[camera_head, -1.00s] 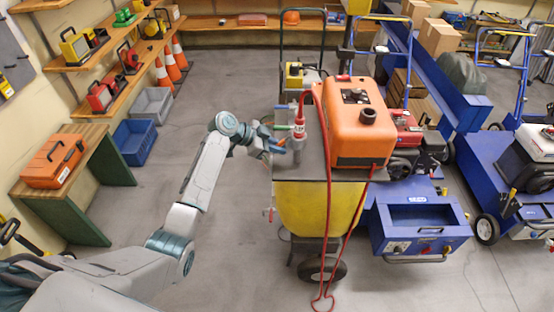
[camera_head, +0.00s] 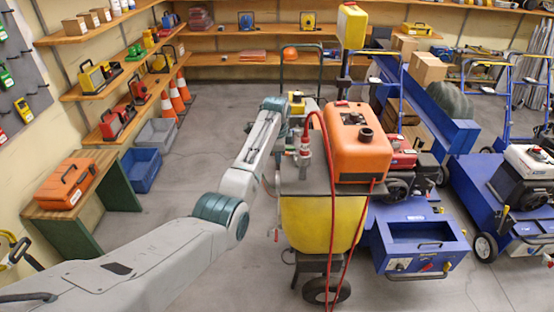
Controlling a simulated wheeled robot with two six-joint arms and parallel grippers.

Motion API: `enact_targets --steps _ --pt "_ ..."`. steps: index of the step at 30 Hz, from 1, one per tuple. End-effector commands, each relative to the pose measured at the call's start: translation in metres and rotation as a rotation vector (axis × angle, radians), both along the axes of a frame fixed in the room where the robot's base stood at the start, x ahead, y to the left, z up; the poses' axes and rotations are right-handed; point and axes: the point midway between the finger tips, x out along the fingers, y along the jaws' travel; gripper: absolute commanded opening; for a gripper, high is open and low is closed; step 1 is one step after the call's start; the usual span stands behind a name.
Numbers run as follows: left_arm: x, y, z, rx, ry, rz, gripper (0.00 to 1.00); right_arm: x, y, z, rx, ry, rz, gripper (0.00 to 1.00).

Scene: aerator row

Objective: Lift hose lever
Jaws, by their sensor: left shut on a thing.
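The orange machine (camera_head: 358,145) sits on a dark plate above a yellow hopper (camera_head: 325,222). A red hose (camera_head: 332,200) loops from its grey and red fitting (camera_head: 305,148) down the front. The hose lever is small and mostly hidden at the plate's left side, by the fitting. My left gripper (camera_head: 282,136) is at that left side, just left of the fitting, with its wrist above it. It is shut on what seems to be the hose lever; the fingers are largely hidden by my arm. My right gripper is not in view.
A blue cart (camera_head: 418,240) with an open box front stands right of the hopper. Wooden shelves (camera_head: 120,82) line the left wall. A bench (camera_head: 60,205) with an orange case (camera_head: 67,184) stands at left. The floor between bench and hopper is clear.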

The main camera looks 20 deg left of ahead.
Motion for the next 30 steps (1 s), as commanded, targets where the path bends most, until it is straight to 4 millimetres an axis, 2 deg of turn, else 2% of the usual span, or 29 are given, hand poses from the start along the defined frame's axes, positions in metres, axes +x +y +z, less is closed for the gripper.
enact_targets --steps 4,12,28,29,30 --pt "0.002 -0.001 0.008 0.08 0.024 -0.002 0.0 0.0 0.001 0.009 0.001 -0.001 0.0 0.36" --pt "0.003 -0.002 0.011 0.165 0.049 -0.002 0.0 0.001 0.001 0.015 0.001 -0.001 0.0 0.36" --pt "0.003 -0.001 0.011 0.185 0.053 0.001 0.0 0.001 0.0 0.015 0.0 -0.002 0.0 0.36" --pt "0.003 -0.001 0.011 0.185 0.053 0.001 0.19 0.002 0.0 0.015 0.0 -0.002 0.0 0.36" --pt "0.003 -0.001 0.011 0.185 0.053 0.001 0.27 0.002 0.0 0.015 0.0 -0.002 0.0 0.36"
